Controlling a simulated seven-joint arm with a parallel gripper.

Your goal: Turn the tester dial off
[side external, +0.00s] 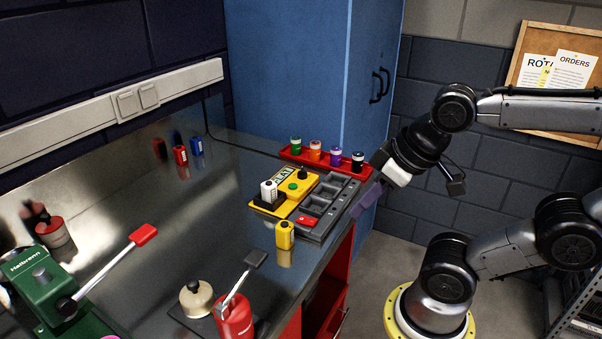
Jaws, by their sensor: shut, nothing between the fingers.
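The yellow tester (296,201) lies on the metal bench, with a small display (283,175) at its back. A dark round knob (302,174) at its back right looks like the dial; its pointer setting is too small to read. A green button-like part (293,187) is on its top. A white cell (268,191) stands at its left, on a black part. My gripper (366,197) is shut and empty, at the right of the tester, beyond the grey tray and near the bench's right edge. It is apart from the dial.
A grey compartment tray (325,211) holding a red piece lies right of the tester. A red rack (293,152) with green, orange, purple and black-and-white cells stands behind. A yellow cell (285,235) stands in front. A red lever tool (234,318) and green press (45,285) are nearer.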

